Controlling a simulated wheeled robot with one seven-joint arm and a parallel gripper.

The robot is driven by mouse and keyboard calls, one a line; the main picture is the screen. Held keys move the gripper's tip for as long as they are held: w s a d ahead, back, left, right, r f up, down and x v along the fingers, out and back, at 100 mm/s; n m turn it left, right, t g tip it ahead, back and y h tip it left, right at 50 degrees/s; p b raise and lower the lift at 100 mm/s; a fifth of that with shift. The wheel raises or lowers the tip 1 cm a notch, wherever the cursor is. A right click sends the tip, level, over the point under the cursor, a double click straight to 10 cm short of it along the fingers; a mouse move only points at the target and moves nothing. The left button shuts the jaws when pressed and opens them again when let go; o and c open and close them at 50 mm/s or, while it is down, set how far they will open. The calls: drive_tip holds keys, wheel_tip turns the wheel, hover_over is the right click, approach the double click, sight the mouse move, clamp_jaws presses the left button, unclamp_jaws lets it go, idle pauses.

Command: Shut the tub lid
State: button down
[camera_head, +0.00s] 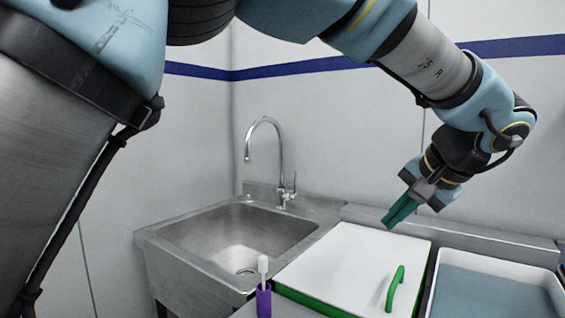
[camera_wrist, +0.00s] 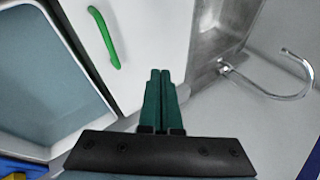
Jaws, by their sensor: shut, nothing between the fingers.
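The tub's white lid (camera_head: 345,262) lies flat over the green-edged tub (camera_head: 305,299) between the sink and the white tray. A green arched handle (camera_head: 395,288) stands on the lid near its front right. In the wrist view, the lid (camera_wrist: 150,45) and its green handle (camera_wrist: 104,38) show at the upper left of my fingers. My gripper (camera_head: 388,222) has green fingers pressed together and empty. It hangs above the lid's back edge, pointing down and to the left; I cannot tell whether it touches the lid. The wrist view also shows the closed fingers (camera_wrist: 160,75).
A steel sink (camera_head: 190,240) with a tall curved tap (camera_head: 265,135) is to the left. A white tray of bluish liquid or lining (camera_head: 490,292) is to the right. A purple holder with a white-topped item (camera_head: 263,298) stands at the front. A wall is close behind.

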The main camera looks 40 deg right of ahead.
sight(399, 274)
drive_tip(key=s+f+t+b, duration=0.1)
drive_tip(key=f, duration=0.2)
drive_tip(key=s+f+t+b, duration=0.1)
drive_tip(key=f, duration=0.1)
drive_tip(key=s+d+f+t+b, duration=0.1)
drive_tip(key=s+f, duration=0.1)
drive_tip(key=f, duration=0.1)
drive_tip(key=shift+f+m+t+y+b, duration=0.3)
drive_tip(key=shift+m+b, duration=0.05)
drive_tip(key=shift+m, duration=0.05)
drive_tip(key=shift+s+f+t+b, duration=0.2)
drive_tip(key=shift+f+t+b, duration=0.1)
drive_tip(key=shift+f, duration=0.35)
